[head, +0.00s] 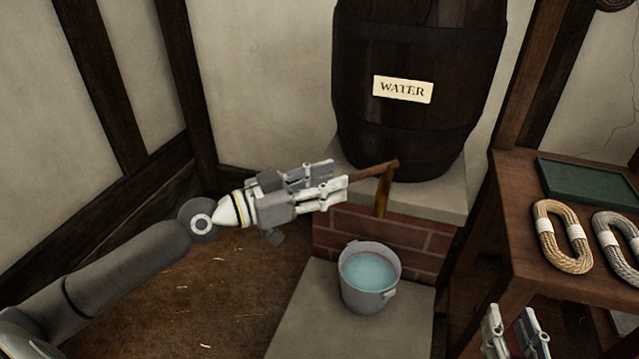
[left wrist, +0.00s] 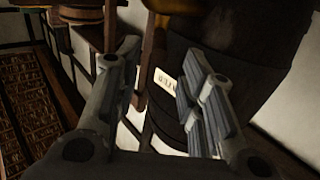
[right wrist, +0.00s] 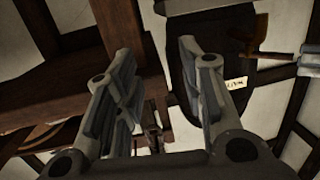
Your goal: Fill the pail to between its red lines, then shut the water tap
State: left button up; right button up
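A grey pail (head: 370,294) stands upright on a pale slab below the tap. Pale blue water (head: 368,270) lies in it, a little below the rim. I cannot make out its red lines. The tap has a brass spout (head: 383,198) and a brown handle (head: 374,171) pointing left. No stream shows between spout and pail. My left gripper (head: 346,188) is open, its fingertips at the handle's left end; whether they touch is unclear. The tap also shows in the right wrist view (right wrist: 262,38). My right gripper (head: 515,322) is open and empty at the lower right.
A dark barrel (head: 415,130) with a WATER label (head: 403,89) stands on a brick plinth (head: 400,233). A wooden table (head: 508,215) at the right holds rope coils (head: 563,237) and a green tray (head: 585,184).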

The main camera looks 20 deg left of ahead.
pick_arm(q)
jog(key=shift+s+a, duration=0.45)
jog(key=shift+s, duration=0.1)
